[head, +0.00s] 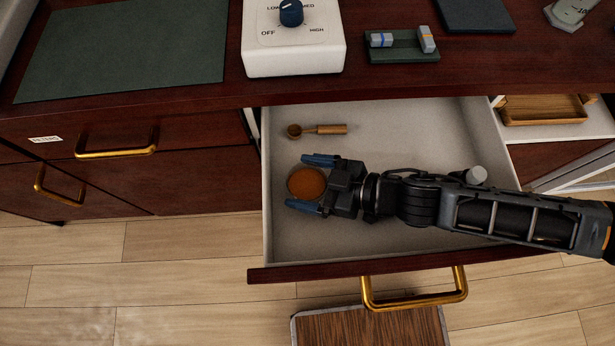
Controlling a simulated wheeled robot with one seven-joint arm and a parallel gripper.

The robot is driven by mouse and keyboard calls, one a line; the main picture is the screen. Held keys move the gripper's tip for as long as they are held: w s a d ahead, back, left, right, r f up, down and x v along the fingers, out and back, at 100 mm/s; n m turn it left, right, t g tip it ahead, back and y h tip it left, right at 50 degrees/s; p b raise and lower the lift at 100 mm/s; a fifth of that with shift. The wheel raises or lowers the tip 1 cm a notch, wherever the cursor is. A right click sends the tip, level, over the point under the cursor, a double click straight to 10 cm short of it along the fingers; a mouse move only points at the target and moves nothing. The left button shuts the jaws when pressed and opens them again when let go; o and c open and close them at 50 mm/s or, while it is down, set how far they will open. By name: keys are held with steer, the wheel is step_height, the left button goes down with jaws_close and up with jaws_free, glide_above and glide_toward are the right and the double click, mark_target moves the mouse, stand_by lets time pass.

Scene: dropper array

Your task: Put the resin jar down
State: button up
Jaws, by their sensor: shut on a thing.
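The resin jar (306,183) is round, with an orange-brown top seen from above. It is in the left part of the open drawer (390,125). My gripper (304,184) reaches in from the right, with one blue fingertip on the far side of the jar and one on the near side. It is shut on the jar. From this angle I cannot tell whether the jar touches the drawer floor or hangs just above it.
A wooden scoop (318,130) lies behind the jar in the drawer. A small white cylinder (477,175) is beside my arm. The drawer's front has a brass handle (414,290). A white dial box (293,42) stands on the counter above. Bare drawer floor lies near the front.

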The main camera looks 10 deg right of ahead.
steer(key=shift+f, duration=0.3)
